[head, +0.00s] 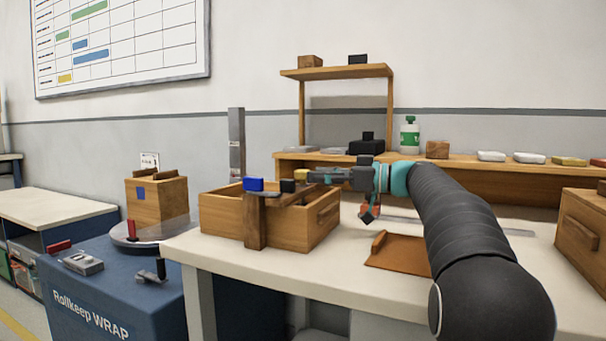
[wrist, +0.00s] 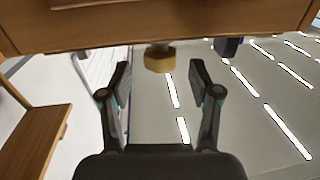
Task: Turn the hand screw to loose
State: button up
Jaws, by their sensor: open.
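The hand screw is a brass-coloured faceted knob (wrist: 159,58) on a short stem at the edge of a wooden part in the wrist view. In the head view, a small yellowish piece that looks like the knob (head: 301,173) shows at the right end of the clamp on the wooden box (head: 318,226). My gripper (wrist: 160,82) is open and empty, with one finger on each side of the knob's line and visible gaps on both sides. In the head view my gripper (head: 314,177) points left at the knob, close to it; contact cannot be told.
A blue block (head: 253,184) and a black block (head: 287,186) sit on the box's top. A brown board (head: 398,251) lies on the white table (head: 285,268). A wooden shelf (head: 340,71) stands behind, with a green-capped bottle (head: 410,136) on the ledge.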

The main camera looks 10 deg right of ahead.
aim_at(303, 174)
jog(key=shift+x, duration=2.2)
jog(key=c, duration=1.1)
jog(key=shift+c, duration=0.2)
jog(key=shift+g, duration=0.3)
jog(key=n+g+y+p, duration=0.1)
jog(key=n+g, duration=0.1)
jog(key=g, duration=0.1)
jog(key=shift+r+p, duration=0.15)
jog(key=shift+p, duration=0.25)
jog(key=shift+n+g+y+p, duration=0.4)
jog(key=shift+n+g, duration=0.2)
